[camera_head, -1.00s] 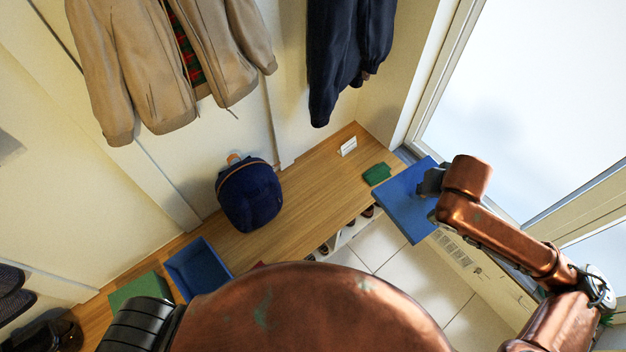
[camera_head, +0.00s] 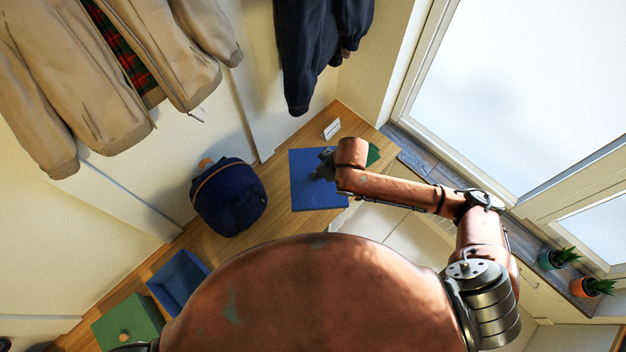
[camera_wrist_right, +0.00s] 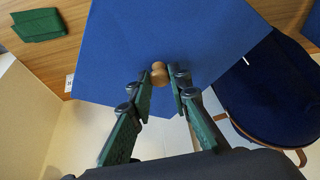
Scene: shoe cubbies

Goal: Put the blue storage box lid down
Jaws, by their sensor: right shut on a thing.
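The blue storage box lid (camera_head: 306,192) is a flat blue panel over the right part of the wooden bench in the head view. Its wooden knob (camera_wrist_right: 159,72) sits between the fingers of my right gripper (camera_wrist_right: 161,88), which is shut on it. In the head view my right gripper (camera_head: 327,166) is at the lid's right side. I cannot tell whether the lid touches the bench. The open blue storage box (camera_head: 180,281) stands at the bench's lower left, well away from the lid. My left gripper is out of view.
The wooden bench (camera_head: 268,206) holds a dark blue backpack (camera_head: 228,199) left of the lid. A white card (camera_head: 331,128) stands behind it and a green item (camera_head: 374,153) lies to its right. A green box (camera_head: 128,322) is beside the blue box. Jackets hang above.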

